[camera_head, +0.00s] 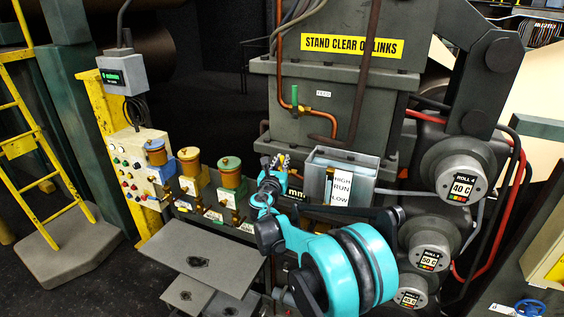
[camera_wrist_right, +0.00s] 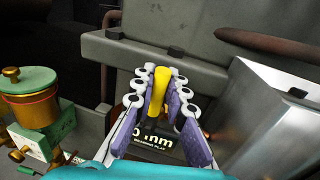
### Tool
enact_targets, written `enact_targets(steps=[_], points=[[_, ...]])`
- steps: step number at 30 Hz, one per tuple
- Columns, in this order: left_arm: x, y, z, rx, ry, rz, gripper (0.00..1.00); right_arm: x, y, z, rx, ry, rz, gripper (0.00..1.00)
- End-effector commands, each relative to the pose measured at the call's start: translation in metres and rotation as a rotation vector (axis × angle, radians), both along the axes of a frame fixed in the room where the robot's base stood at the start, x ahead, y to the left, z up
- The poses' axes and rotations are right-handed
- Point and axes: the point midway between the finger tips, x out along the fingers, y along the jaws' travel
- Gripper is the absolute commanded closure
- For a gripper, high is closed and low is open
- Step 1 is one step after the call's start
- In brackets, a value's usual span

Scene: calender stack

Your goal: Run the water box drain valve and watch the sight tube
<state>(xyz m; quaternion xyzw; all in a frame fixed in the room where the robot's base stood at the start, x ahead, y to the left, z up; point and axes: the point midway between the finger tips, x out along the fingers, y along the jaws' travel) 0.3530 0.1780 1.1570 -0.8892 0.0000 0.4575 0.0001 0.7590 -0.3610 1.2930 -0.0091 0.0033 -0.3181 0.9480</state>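The water box (camera_head: 357,163) is an open-topped grey metal box on the machine front, also at the right of the right wrist view (camera_wrist_right: 270,120). Its sight tube bears a white HIGH / RUN / LOW label (camera_head: 342,184); I cannot make out a water level. My right gripper (camera_head: 280,162) is just left of the box. In the right wrist view, its purple-padded fingers (camera_wrist_right: 160,88) close around a yellow handle (camera_wrist_right: 158,92), which I take for the drain valve lever. The valve body is hidden. My left gripper is out of view.
A dark plate with "mm" lettering (camera_wrist_right: 155,140) is behind the fingers. A green-topped pot (camera_head: 231,172) stands left of the gripper, beside yellow and blue ones. A green-handled valve (camera_head: 295,96) on copper pipe is above. Roll gauges (camera_head: 461,186) are at right.

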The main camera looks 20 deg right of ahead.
Motion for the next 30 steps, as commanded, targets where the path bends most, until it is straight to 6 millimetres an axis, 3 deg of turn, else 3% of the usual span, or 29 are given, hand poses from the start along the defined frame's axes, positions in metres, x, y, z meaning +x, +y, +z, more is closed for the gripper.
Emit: enact_targets(steps=[14, 30], points=[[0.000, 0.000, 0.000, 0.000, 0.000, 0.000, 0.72, 0.006, 0.006, 0.000, -0.062, 0.069, 0.002, 1.00], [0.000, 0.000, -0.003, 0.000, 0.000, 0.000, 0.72, 0.030, 0.028, -0.011, -0.353, 0.396, 0.001, 1.00]])
